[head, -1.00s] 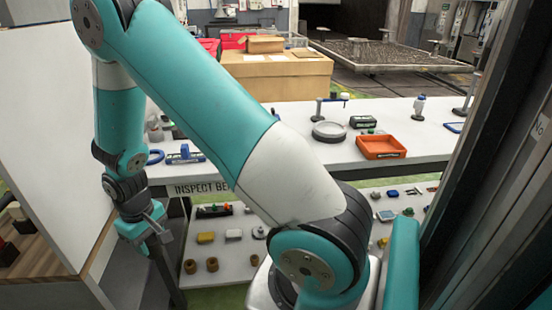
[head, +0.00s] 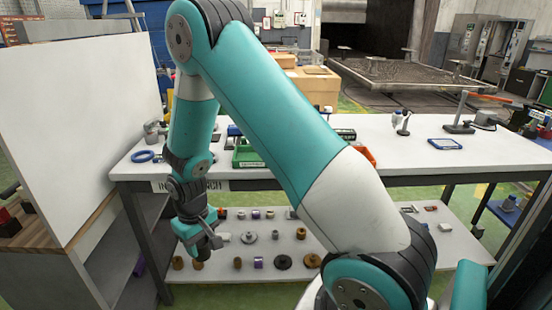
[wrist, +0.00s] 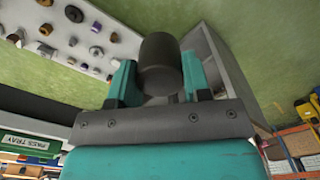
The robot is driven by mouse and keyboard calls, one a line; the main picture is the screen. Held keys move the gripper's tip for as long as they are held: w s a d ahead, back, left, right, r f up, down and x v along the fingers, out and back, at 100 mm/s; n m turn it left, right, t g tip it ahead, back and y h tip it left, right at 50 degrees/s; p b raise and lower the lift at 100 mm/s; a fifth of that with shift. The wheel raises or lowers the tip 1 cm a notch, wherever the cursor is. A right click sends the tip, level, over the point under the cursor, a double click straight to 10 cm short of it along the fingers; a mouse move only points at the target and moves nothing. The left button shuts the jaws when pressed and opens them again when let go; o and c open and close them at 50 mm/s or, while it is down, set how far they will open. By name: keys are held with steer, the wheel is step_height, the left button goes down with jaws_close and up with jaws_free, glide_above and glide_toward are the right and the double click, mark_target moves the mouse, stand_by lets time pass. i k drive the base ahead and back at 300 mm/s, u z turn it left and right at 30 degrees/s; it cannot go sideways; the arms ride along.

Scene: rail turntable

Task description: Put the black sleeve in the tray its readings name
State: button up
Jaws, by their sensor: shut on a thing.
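In the wrist view, my gripper (wrist: 160,78) is shut on the black sleeve (wrist: 160,58), a dark upright cylinder between its teal fingers. A green tray (head: 247,156) stands on the bench, partly behind my arm. An orange-red tray (head: 370,156) is mostly hidden by my arm. No readings are legible.
The lower shelf (head: 440,240) holds several rings and small parts. A white panel (head: 80,125) stands at left.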

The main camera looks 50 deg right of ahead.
mark_target(253, 157)
steer(key=z, duration=1.05)
steer(key=i, duration=0.1)
